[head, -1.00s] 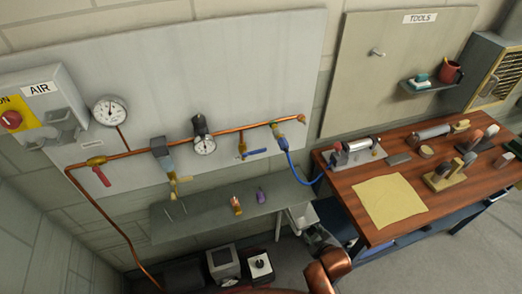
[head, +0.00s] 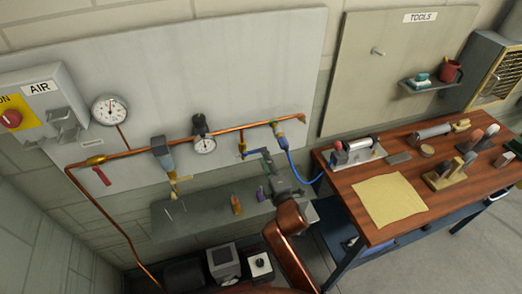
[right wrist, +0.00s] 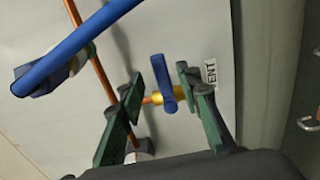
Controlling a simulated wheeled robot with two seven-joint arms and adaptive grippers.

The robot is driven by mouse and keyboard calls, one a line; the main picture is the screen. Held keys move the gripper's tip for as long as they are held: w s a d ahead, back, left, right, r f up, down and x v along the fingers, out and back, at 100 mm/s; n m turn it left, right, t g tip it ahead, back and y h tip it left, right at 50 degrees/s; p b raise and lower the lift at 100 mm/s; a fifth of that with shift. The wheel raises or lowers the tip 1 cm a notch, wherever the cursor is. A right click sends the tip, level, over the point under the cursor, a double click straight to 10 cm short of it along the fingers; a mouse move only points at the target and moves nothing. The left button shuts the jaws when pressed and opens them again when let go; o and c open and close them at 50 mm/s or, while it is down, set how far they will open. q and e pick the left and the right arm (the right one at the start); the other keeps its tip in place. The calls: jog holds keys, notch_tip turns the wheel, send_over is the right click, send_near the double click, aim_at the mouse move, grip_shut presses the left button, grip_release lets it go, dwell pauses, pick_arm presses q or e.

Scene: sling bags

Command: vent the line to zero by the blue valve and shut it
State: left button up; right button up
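The blue valve's handle (head: 252,153) shows in the head view under the right end of the copper pipe, partly hidden by my right gripper (head: 268,168). In the right wrist view the blue handle (right wrist: 167,85) stands between my right gripper's green fingers (right wrist: 163,88), in front of a brass fitting (right wrist: 180,95). The fingers are apart; I see no firm grip on the handle. A partly hidden label ending "ENT" (right wrist: 210,73) is beside it. The round gauge (head: 110,110) and the regulator gauge (head: 205,145) are too small to read surely. My left gripper is not in view.
A blue hose (right wrist: 75,48) crosses the right wrist view at upper left. A red-handled valve (head: 101,176) hangs on the pipe at left. A grey shelf (head: 205,218) with small items lies below the pipe. The wooden workbench (head: 350,210) stands at right.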

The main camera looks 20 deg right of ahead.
aim_at(255, 151)
jog(key=shift+w+a, duration=0.1)
jog(key=shift+w, duration=2.25)
jog(key=shift+f, duration=0.1)
grip_shut()
